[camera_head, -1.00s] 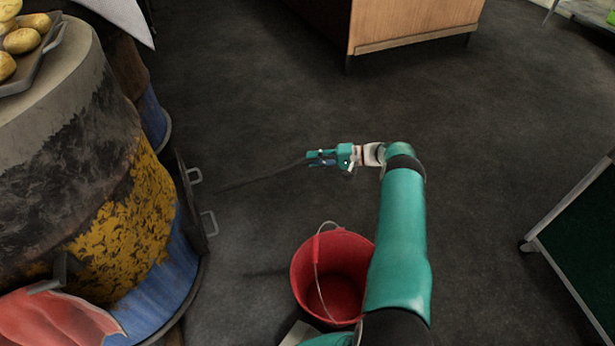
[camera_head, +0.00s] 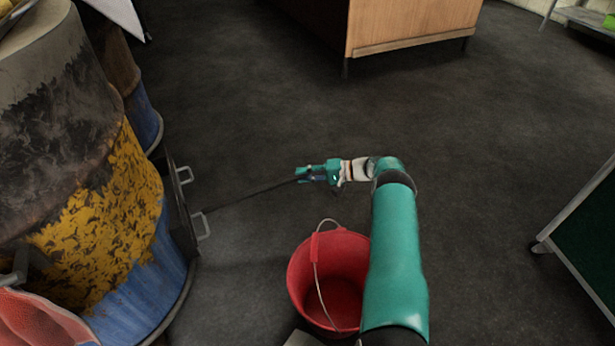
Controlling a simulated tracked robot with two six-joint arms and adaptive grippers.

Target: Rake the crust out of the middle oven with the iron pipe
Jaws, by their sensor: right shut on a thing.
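My right gripper (camera_head: 307,174) is shut on the iron pipe (camera_head: 255,192), a thin dark rod. The pipe points left and slightly down in the picture, and its far end shows close to the metal handles on the side of the barrel oven (camera_head: 110,220). I cannot tell whether the end touches the door, or goes behind its edge. The oven has peeling yellow and blue paint and a dark, sooty upper part. A dark door (camera_head: 180,205) with handles shows edge-on at its side. The oven's mouth and the crust are hidden. My left gripper is out of view.
A red bucket (camera_head: 338,255) stands on the floor below my right arm. Another blue barrel (camera_head: 145,115) stands behind the oven. The dark floor between is clear.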

